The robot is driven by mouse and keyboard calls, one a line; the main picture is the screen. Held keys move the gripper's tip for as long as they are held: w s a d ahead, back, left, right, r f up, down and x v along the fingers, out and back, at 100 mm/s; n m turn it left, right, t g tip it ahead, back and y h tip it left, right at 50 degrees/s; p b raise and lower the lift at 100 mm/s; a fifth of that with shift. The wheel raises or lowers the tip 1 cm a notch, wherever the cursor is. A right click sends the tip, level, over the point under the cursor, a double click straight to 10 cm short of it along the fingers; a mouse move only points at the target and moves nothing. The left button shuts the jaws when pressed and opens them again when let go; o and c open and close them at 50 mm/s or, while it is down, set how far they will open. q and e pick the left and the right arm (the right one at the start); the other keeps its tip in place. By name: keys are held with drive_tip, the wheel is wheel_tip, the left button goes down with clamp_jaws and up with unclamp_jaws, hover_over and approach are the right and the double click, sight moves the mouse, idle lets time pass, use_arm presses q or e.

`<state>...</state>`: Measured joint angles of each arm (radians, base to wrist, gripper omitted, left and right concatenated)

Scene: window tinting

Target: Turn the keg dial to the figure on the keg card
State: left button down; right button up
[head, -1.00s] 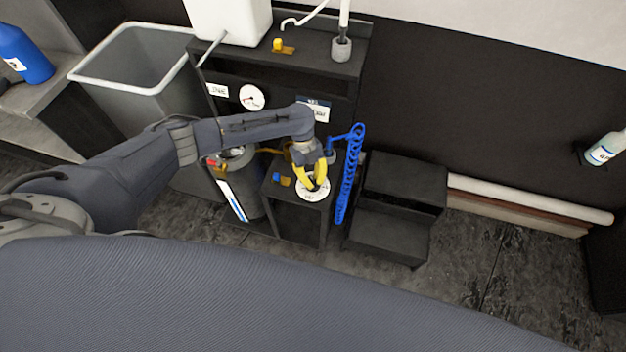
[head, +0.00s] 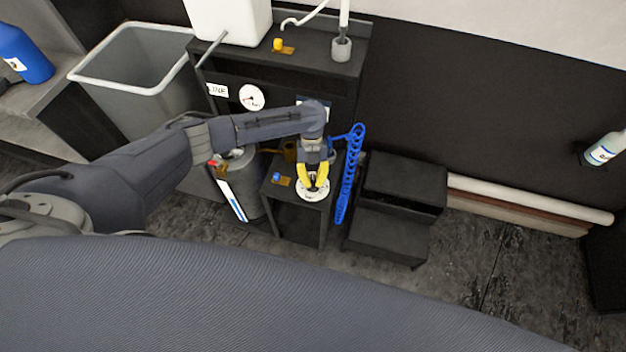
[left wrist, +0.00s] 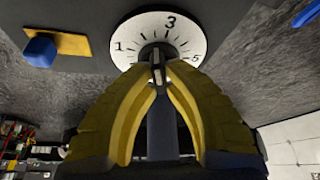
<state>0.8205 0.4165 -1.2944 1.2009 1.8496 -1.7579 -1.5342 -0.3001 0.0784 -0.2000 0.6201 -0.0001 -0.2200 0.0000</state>
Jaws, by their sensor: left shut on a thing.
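The keg dial (head: 312,194) is a round white plate on top of a low black stand, and it shows close up in the left wrist view (left wrist: 142,25). The figures 1, 3 and 5 read on its face, with tick marks between. My left gripper (head: 313,187) points down at it with yellow fingers. In the left wrist view its fingertips (left wrist: 158,76) are shut on the dark knob at the dial's centre. The knob carries a pale mark, but its exact reading is unclear. A card on the cabinet front is mostly hidden behind my left arm. My right gripper is out of view.
A blue knob on a yellow plate (left wrist: 72,43) sits beside the dial. A grey cylinder (head: 243,187) stands left. A gauge (head: 251,97) and a "LINE" label (head: 218,90) are on the cabinet. Black steps (head: 402,190) stand right.

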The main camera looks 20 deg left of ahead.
use_arm(q)
drive_tip(key=c, duration=1.4)
unclamp_jaws()
drive_tip(key=shift+c, duration=0.2)
drive_tip(key=v, duration=1.2)
drive_tip(key=shift+a+f, duration=0.1)
